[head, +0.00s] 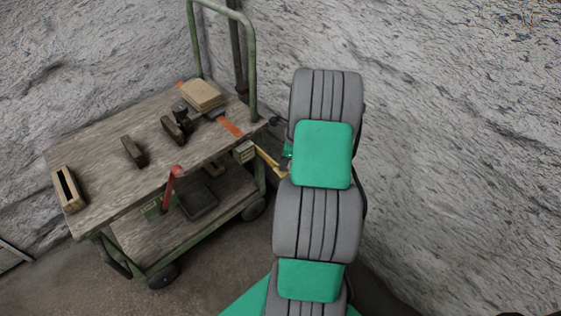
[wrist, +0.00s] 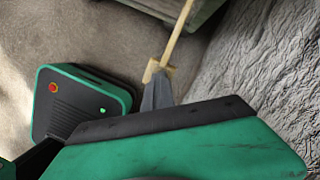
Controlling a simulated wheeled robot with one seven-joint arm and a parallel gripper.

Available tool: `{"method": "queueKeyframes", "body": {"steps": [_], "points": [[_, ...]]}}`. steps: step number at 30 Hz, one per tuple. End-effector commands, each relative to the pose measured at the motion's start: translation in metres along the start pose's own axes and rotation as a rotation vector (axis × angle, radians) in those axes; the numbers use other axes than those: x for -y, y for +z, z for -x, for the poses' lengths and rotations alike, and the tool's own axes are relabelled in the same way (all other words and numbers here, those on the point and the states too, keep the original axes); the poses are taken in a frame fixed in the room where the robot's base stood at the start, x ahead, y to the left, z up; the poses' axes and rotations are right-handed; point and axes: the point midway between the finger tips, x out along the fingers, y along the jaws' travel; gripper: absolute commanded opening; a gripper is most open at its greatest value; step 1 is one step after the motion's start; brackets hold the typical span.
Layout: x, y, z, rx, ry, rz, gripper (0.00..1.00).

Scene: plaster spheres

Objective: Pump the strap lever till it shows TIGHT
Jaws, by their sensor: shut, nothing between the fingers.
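A pale yellow bar (head: 268,160) sticks out from the right end of the cart, beside a small box with a light marked face (head: 244,152). The marking is too small to read. In the wrist view the bar (wrist: 178,35) ends in a short crosspiece just beyond my gripper (wrist: 157,88). The fingers are shut and empty, with their tips by the crosspiece; I cannot tell whether they touch. In the head view my arm hides the gripper.
The green-framed cart (head: 105,170) carries dark blocks (head: 134,151) and a slotted wooden box (head: 68,189). A red-handled lever (head: 173,178) rises at its front edge. A dark tray (head: 198,201) lies on the lower shelf. Rough grey walls (head: 450,130) stand close behind and right.

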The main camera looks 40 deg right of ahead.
Motion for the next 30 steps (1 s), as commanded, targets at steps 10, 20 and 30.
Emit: {"method": "queueKeyframes", "body": {"steps": [10, 20, 30], "points": [[0.000, -0.022, 0.019, 0.001, 0.000, -0.004, 0.00], [0.000, -0.027, 0.018, 0.001, 0.000, 0.000, 0.00], [0.001, -0.027, 0.074, 0.000, -0.003, -0.001, 0.00]]}}
